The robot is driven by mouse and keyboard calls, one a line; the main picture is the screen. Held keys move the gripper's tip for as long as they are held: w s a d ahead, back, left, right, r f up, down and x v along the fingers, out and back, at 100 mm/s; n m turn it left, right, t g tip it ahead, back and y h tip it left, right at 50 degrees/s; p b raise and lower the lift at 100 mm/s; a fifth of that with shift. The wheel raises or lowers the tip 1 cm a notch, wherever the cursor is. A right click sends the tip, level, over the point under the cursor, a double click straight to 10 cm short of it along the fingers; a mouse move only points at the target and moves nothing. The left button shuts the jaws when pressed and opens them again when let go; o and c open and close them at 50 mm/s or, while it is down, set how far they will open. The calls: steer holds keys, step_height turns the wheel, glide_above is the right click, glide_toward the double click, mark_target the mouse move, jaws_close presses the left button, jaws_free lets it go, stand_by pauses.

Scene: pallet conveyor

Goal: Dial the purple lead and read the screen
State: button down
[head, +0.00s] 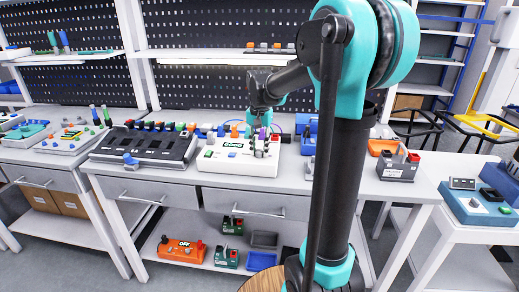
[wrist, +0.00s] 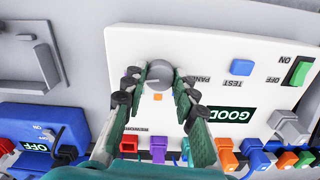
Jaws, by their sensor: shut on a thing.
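The white test panel (head: 238,163) stands on the bench; it also shows in the wrist view (wrist: 200,42). Its round grey knob (wrist: 159,74) has a white pointer line. My gripper (wrist: 158,88) has its fingers on either side of the knob and is shut on it. A purple lead end (wrist: 158,149) sits at the panel's edge, among other coloured ones. In the head view my gripper (head: 263,146) is over the panel's right part, and the knob is mostly hidden.
The panel also has a blue TEST button (wrist: 241,68) and a green ON/OFF switch (wrist: 299,72). A blue device (wrist: 30,135) with a screen reading OFF lies beside it. A black panel (head: 145,146) stands left on the bench, and a grey box (head: 397,168) stands right.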

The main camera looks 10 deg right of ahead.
mark_target(260, 151)
stand_by(0.4)
steer(key=c, duration=1.2)
jaws_free()
step_height(260, 151, up, 12)
steer(key=shift+s, duration=0.1)
